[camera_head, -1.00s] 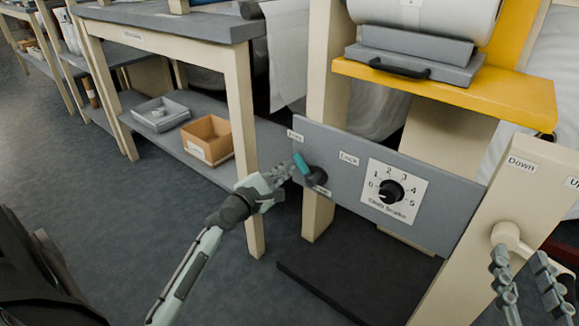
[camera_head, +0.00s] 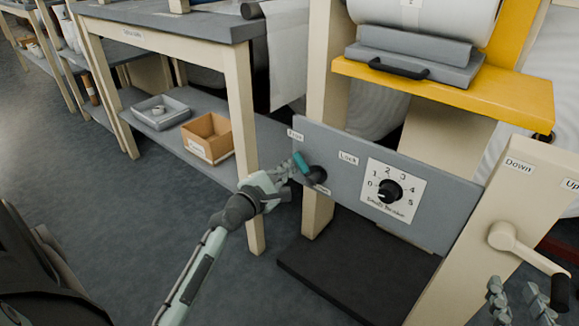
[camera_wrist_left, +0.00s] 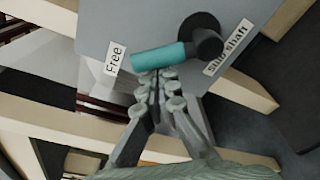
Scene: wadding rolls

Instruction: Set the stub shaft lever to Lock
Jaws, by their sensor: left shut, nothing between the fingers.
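The stub shaft lever has a teal handle (camera_head: 301,163) on a black hub (camera_head: 317,175), mounted on a grey panel. The handle points up-left toward the "Free" label (camera_head: 296,135); the "Lock" label (camera_head: 348,158) is to the right. In the left wrist view, the teal handle (camera_wrist_left: 158,57) lies across the front of my left gripper (camera_wrist_left: 160,78), pointing at "Free" (camera_wrist_left: 115,58). That gripper, also in the head view (camera_head: 288,169), is shut and empty, its tips at the handle's lower-left side; I cannot tell whether they touch. My right gripper (camera_head: 517,296) is open at the bottom right.
A numbered dial (camera_head: 389,191) sits on the panel right of the lever. A crank (camera_head: 510,240) with a black grip is on the post with "Down" and "Up" labels, close to my right gripper. A table (camera_head: 150,32) with a lower shelf stands left.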

